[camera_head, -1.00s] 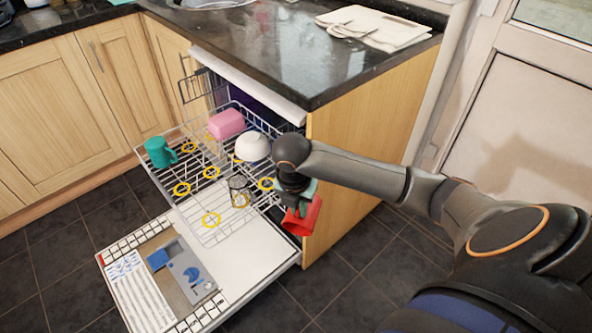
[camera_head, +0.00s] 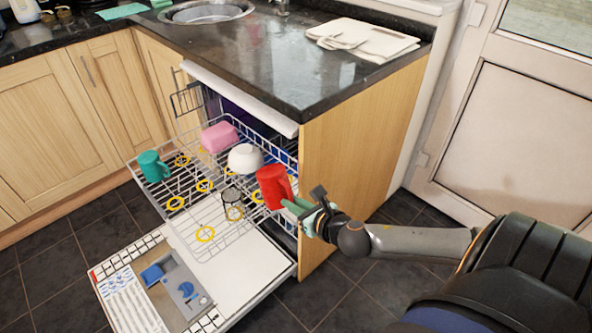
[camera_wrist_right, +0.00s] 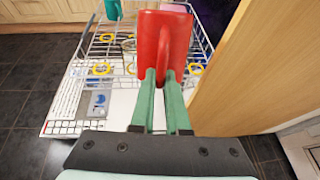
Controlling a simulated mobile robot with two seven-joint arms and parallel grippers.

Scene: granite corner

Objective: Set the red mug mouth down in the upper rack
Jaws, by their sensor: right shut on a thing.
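The red mug (camera_head: 270,188) is held in the air by my right gripper (camera_head: 299,208), at the right edge of the upper rack (camera_head: 215,243). The mug stands roughly upright, with a slight tilt. Its mouth is not visible, so I cannot tell for sure which end is up. In the right wrist view the green fingers (camera_wrist_right: 160,100) are shut on the mug's handle, and the red mug (camera_wrist_right: 178,35) is beyond them, in front of the rack. My left gripper is not in view.
The rack holds a teal mug (camera_head: 151,167), a pink item (camera_head: 219,137), a white bowl (camera_head: 245,158), a clear glass (camera_head: 232,199) and several yellow rings (camera_head: 205,234). A wooden end panel (camera_head: 365,140) stands right of the rack. The dishwasher door (camera_head: 235,285) lies open below.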

